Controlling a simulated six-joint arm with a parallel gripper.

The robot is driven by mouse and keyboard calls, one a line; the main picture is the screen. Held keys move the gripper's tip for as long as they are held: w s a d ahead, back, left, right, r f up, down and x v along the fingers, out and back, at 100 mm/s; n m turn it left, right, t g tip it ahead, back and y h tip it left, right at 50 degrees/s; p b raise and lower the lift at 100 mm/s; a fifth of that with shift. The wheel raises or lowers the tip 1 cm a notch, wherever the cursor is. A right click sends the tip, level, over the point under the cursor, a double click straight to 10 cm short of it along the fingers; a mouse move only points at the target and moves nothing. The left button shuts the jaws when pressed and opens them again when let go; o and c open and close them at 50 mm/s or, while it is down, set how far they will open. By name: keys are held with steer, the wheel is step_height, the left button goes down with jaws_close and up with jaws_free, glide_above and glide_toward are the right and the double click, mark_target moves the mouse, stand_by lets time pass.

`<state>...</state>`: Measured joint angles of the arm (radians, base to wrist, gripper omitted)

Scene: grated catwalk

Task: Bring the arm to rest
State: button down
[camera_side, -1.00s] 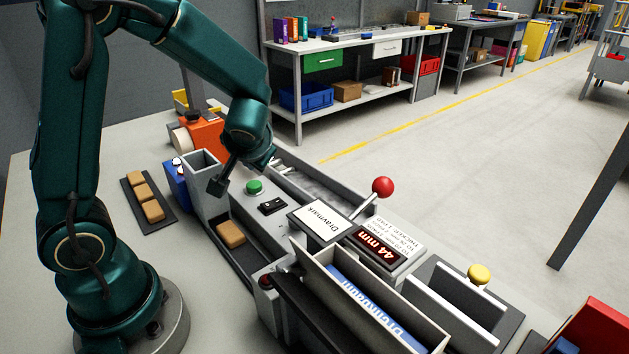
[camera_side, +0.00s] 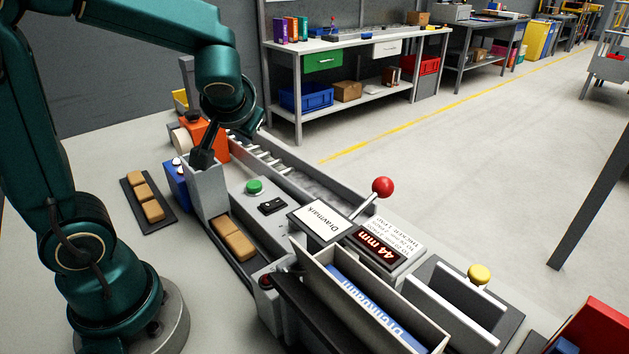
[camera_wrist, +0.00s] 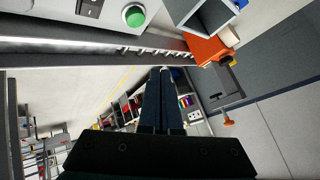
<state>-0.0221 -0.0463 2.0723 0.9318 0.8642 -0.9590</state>
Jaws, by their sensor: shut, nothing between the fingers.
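In the side view I cannot tell whether the fingertips touch the chute's top. In the wrist view my gripper's two dark fingers (camera_wrist: 163,100) lie together with nothing between them. The chute's open top (camera_wrist: 208,20) shows at the upper right of that view, apart from the fingers there. Two tan blocks (camera_side: 233,241) lie end to end in the channel at the chute's foot.
Several tan blocks sit on a dark tray (camera_side: 160,222) at the left. An orange unit (camera_side: 213,137) stands behind the chute. Bare tabletop lies behind the tray.

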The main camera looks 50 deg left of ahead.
steer(key=s+d+m+h, duration=0.5)
steer(key=s+d, duration=0.5)
steer(key=d, duration=0.5)
steer(key=h, duration=0.2)
steer(key=shift+s+d+f+t+h, duration=0.15)
steer(key=shift+s+f+t+h, duration=0.05)
steer(key=shift+t+h, duration=0.2)
stand_by(0.8)
